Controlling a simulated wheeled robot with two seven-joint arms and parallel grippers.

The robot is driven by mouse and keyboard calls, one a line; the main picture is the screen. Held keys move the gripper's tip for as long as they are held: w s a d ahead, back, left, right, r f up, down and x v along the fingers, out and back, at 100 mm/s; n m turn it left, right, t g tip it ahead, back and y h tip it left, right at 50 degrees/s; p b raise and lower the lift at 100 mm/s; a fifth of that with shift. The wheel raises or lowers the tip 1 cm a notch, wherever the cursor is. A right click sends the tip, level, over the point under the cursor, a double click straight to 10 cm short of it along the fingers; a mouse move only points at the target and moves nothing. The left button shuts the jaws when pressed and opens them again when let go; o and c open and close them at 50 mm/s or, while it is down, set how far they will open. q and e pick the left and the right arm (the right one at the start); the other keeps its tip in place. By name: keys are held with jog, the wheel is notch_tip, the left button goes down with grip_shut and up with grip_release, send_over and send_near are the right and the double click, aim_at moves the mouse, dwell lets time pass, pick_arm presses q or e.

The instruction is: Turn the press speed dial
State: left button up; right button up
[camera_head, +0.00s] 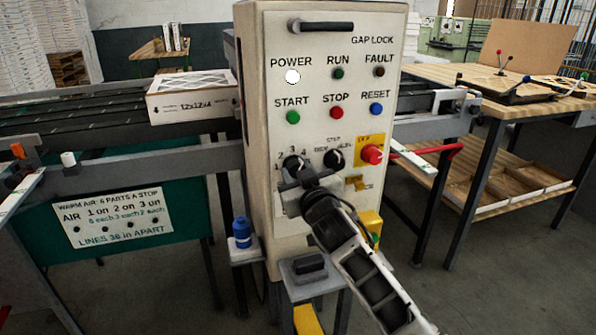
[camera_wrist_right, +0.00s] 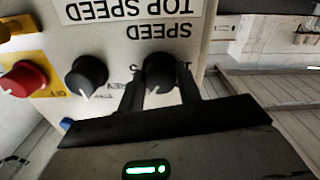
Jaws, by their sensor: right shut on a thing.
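The press speed dial (camera_head: 292,161) is a black knob on the white front of the control box, with numbers around it. In the right wrist view it is the black knob (camera_wrist_right: 158,70) under the upside-down word SPEED, with a pale pointer line. My right gripper (camera_head: 299,178) reaches up from the lower right in the head view. Its two black fingers are shut on the dial, one on each side, in the right wrist view (camera_wrist_right: 160,88). The gripper hides the dial's lower part in the head view. My left gripper is not in view.
Coloured buttons are above. A boxed filter (camera_head: 194,95) lies on the conveyor at left. A blue bottle (camera_head: 241,232) stands lower left. A wooden workbench (camera_head: 470,76) is at right.

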pick_arm(q)
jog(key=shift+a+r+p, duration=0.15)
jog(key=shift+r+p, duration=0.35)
jog(key=shift+p, duration=0.45)
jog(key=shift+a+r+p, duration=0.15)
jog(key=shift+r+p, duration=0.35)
jog(key=shift+p, duration=0.45)
pick_arm(e)
jog(key=shift+d+n, duration=0.1)
jog(key=shift+n, duration=7.6)
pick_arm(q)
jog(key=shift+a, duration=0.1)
pick_arm(e)
jog(key=o, duration=1)
jog(key=shift+r, duration=0.1)
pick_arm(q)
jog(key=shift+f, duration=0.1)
